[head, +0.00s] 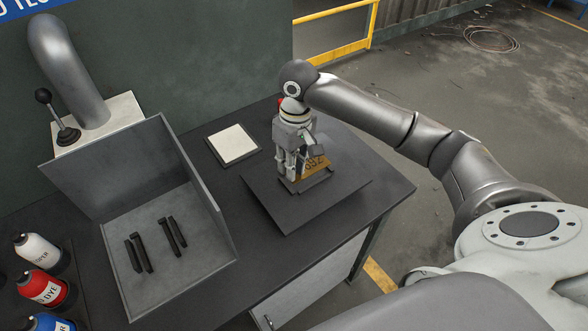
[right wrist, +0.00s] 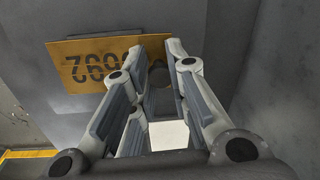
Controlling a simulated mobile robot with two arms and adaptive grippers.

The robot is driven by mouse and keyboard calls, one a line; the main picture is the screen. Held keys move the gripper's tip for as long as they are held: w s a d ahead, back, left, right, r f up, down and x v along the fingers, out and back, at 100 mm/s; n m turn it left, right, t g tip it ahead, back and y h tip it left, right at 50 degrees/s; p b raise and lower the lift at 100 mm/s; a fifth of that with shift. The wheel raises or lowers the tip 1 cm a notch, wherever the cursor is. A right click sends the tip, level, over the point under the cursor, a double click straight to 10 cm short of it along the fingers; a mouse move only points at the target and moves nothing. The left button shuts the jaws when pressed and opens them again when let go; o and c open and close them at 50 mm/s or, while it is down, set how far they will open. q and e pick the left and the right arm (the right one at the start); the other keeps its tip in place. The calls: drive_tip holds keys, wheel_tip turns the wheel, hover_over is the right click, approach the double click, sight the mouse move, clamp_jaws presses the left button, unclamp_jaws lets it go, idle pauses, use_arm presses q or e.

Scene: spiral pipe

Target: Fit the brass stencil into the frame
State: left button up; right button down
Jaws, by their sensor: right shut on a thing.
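The brass stencil (head: 315,166) is a yellowish plate with cut-out digits. It stands roughly upright just above or in a dark holder (head: 314,185), which looks like the frame, on a dark square base plate (head: 280,214). I cannot tell whether its lower edge is seated. My right gripper (head: 290,174) points down and is shut on one end of the stencil, partly hiding it. In the right wrist view the stencil (right wrist: 88,68) extends left from the fingers (right wrist: 156,62). My left gripper is not in view.
A white square pad (head: 233,144) lies behind the base plate. A grey open-sided tray (head: 160,275) with several black bars stands left. Dye bottles (head: 42,288) stand at the far left. A lever (head: 58,118) and thick pipe (head: 70,70) are at the back.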

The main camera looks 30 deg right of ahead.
drive_tip(key=w+f, duration=0.1)
drive_tip(key=w+d+f, duration=0.1)
drive_tip(key=f, duration=0.1)
drive_tip(key=w+d+f, duration=0.1)
drive_tip(key=f, duration=0.1)
drive_tip(key=shift+d+p, duration=0.1)
drive_tip(key=shift+p, duration=0.3)
wheel_tip(320, 180, down, 3)
drive_tip(key=shift+d+r+p, duration=0.1)
drive_tip(key=shift+p, duration=0.65)
drive_tip(key=shift+f, duration=0.25)
drive_tip(key=c, duration=1.4)
unclamp_jaws()
drive_tip(key=shift+f, duration=0.15)
drive_tip(key=r, duration=0.4)
drive_tip(key=r+b, duration=0.1)
drive_tip(key=r, duration=0.3)
drive_tip(key=d+r+b, duration=0.1)
drive_tip(key=r, duration=0.3)
drive_tip(key=shift+w+r, duration=0.15)
drive_tip(key=shift+r, duration=0.05)
